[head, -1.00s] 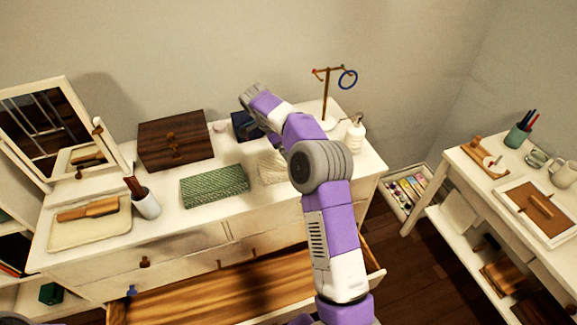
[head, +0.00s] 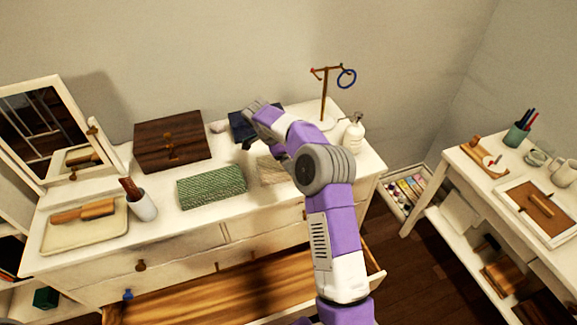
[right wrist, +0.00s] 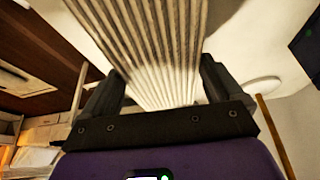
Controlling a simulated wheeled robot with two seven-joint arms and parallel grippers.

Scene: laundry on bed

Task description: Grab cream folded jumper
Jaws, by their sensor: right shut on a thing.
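The cream folded jumper (head: 271,170) lies on the white dresser top, partly hidden behind my right arm. In the right wrist view the ribbed cream jumper (right wrist: 150,45) fills the space between the two dark fingers. My right gripper (head: 250,140) reaches over the dresser beside the jumper, its fingertips partly hidden in the head view. In the right wrist view my right gripper (right wrist: 160,88) is shut on the jumper. My left gripper is not in view.
A green folded knit (head: 212,186) lies left of the jumper and a dark blue item (head: 241,125) behind it. A brown box (head: 172,143), brush cup (head: 142,203), ring stand (head: 325,95) and white bottle (head: 354,133) share the dresser top. A drawer (head: 200,292) stands open below.

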